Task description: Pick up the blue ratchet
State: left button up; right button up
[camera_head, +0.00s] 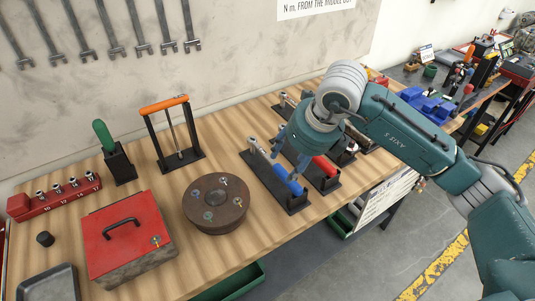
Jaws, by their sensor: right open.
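The blue ratchet (288,181) lies in a dark holder (297,204) on the wooden workbench. Its blue handle points to the front right and its metal head toward the back left. My right gripper (285,154) is open above and close to the ratchet, with its fingers pointing down. Whether the fingers touch the ratchet I cannot tell. A red-handled ratchet (324,166) lies in a similar holder just right of it, partly hidden by my right arm. My left gripper is not in view.
A round brown disc (216,222), a red toolbox (127,236), a frame with an orange bar (165,104) and a green-handled tool (104,136) stand to the left. A red socket rail (58,201) is at far left. Bare bench lies in front of the disc.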

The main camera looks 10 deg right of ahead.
aim_at(283, 174)
jog(key=shift+w+d+f, duration=0.15)
jog(key=shift+d+f, duration=0.05)
jog(key=shift+d, duration=0.2)
jog(key=p+x, duration=0.1)
jog(key=x, duration=0.3)
jog(key=shift+a+f, duration=0.1)
jog(key=shift+f, duration=0.1)
jog(key=p+x, duration=0.3)
jog(key=x, duration=0.2)
jog(key=shift+r, duration=0.1)
jog(key=shift+w+f, duration=0.2)
jog(key=shift+f, duration=0.2)
grip_shut()
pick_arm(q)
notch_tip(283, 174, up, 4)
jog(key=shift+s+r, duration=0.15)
pick_arm(e)
jog(key=shift+r, duration=0.15)
